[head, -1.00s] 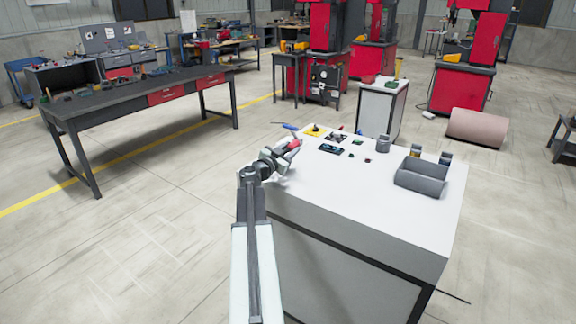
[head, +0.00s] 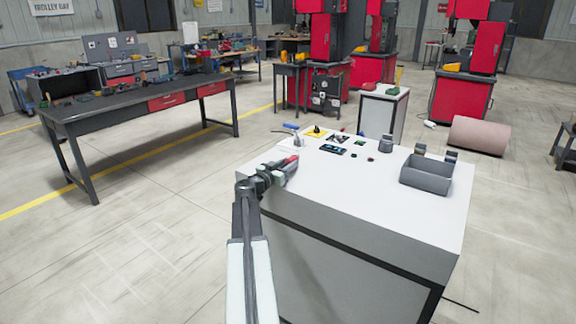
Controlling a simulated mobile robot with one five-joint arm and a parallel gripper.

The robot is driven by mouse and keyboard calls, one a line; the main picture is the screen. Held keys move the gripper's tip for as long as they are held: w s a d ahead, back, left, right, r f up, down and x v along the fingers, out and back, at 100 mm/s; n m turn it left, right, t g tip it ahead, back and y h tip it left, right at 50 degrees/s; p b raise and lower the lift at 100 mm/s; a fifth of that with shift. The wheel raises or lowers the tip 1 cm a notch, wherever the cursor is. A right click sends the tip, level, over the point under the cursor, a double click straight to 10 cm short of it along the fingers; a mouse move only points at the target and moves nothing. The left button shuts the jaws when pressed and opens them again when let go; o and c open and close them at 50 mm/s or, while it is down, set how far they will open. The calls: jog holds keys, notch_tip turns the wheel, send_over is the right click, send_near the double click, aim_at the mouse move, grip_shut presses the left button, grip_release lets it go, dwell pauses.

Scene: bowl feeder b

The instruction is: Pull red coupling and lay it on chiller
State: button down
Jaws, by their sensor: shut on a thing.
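The red coupling (head: 291,161) is at the jaws of my gripper (head: 287,167), which is shut on it. The jaws hide part of it, and it is small in view. My gripper is at the left edge of a large white cabinet (head: 330,190), low over its top or beside it; I cannot tell whether the coupling touches the top. No label marks the chiller; a smaller white cabinet (head: 372,118) stands behind, and I cannot tell which one is the chiller. A pale fitting (head: 298,140) with a blue handle (head: 290,127) stands at the large cabinet's far left corner.
The large cabinet's top holds a grey open bin (head: 426,176), a grey cup-like part (head: 386,144), a dark flat device (head: 332,150) and a yellow sheet (head: 316,132). Its front and middle are clear. A dark workbench (head: 130,95) stands left, across open floor.

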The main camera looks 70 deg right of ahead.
jog(key=shift+f, duration=0.15)
jog(key=c, duration=1)
grip_release()
jog(key=shift+o, duration=0.2)
jog(key=v, duration=0.8)
jog(key=shift+d, duration=0.1)
